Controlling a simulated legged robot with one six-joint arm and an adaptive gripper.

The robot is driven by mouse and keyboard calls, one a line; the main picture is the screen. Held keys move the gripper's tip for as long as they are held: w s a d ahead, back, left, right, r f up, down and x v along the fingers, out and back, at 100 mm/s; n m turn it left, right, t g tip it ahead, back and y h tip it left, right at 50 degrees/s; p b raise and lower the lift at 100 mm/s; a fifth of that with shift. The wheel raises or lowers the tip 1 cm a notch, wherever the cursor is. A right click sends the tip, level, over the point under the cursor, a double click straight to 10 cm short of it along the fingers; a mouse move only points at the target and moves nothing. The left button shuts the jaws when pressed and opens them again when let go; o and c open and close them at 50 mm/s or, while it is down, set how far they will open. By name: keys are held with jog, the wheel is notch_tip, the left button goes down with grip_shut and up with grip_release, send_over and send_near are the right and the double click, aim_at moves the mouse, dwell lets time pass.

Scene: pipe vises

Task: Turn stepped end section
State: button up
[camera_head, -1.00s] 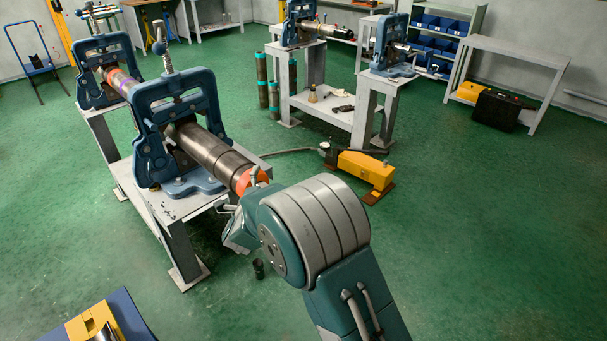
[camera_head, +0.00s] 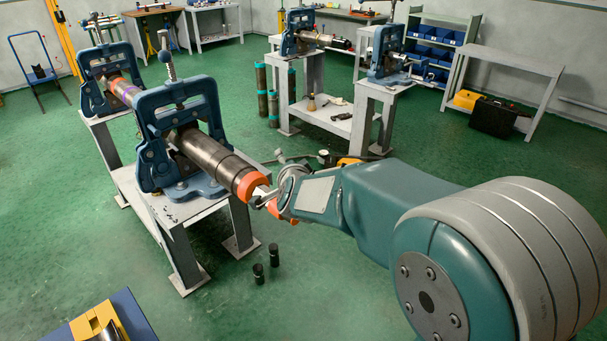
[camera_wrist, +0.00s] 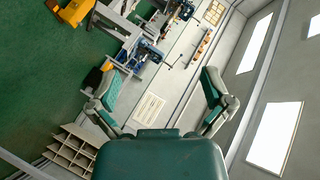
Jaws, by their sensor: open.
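A dark stepped pipe (camera_head: 207,156) is held in the near blue pipe vise (camera_head: 181,140) on a grey stand. Its right end carries an orange collar (camera_head: 251,186). A thin, light-coloured part shows just beyond the collar, close to my gripper (camera_head: 265,199). My gripper is right at the pipe's end in the head view; I cannot tell whether they touch. In the wrist view my gripper (camera_wrist: 160,76) has its two fingers spread wide, with nothing visible between them. The pipe is not seen in the wrist view.
A second blue vise (camera_head: 105,79) holds the pipe's far part. A yellow unit (camera_head: 348,161) is partly hidden behind my arm. Small black cylinders (camera_head: 258,273) stand on the floor below the pipe end. Other vises (camera_head: 386,52) stand farther back. Open green floor lies in front.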

jog(key=s+d+r+n+g, duration=0.1)
jog(key=s+d+r+n, duration=0.1)
jog(key=s, duration=0.3)
jog(key=shift+d+r+y, duration=0.15)
jog(key=shift+d+y, duration=0.15)
jog(key=shift+d, duration=0.5)
